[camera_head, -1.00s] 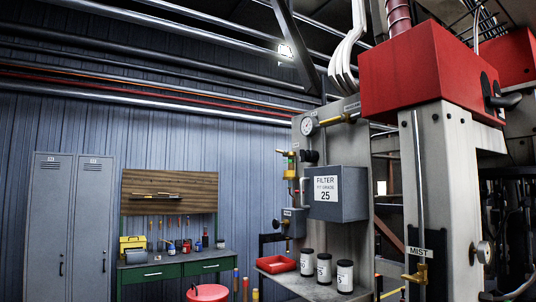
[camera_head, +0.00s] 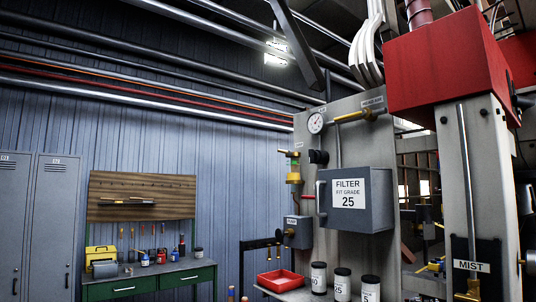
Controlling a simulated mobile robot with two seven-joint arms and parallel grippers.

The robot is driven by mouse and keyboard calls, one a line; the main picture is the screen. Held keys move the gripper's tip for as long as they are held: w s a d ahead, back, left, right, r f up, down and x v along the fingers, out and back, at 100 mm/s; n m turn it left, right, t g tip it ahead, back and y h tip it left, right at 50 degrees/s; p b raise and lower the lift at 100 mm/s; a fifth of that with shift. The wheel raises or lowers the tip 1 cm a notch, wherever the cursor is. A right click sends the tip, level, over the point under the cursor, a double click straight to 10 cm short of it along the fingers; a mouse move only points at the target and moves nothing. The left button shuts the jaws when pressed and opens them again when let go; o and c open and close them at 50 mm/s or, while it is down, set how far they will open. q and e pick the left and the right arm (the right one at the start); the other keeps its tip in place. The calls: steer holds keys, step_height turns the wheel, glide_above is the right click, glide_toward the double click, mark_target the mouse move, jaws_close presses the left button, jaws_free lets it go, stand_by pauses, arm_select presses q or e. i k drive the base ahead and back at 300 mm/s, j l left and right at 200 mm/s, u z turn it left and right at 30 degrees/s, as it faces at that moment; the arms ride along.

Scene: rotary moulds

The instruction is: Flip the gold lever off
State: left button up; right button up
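A gold lever (camera_head: 354,116) lies roughly level along the top of the grey panel, to the right of a round pressure gauge (camera_head: 316,123). A brass valve (camera_head: 468,291) is below the MIST sign (camera_head: 472,266) at the lower right, partly cut off by the frame. I cannot tell from the frames which one the task means. Neither of my grippers is in view.
A grey FILTER box (camera_head: 355,200) juts from the panel (camera_head: 340,262). Below are a red tray (camera_head: 281,280) and several black-lidded canisters (camera_head: 319,276). A red housing on a pale column (camera_head: 487,170) stands at right. A green workbench (camera_head: 150,284) and lockers (camera_head: 55,225) are at left.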

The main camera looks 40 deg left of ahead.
mark_target(289, 152)
steer(key=j, duration=1.2)
steer(key=i+j, duration=0.15)
steer(key=j, duration=2.2)
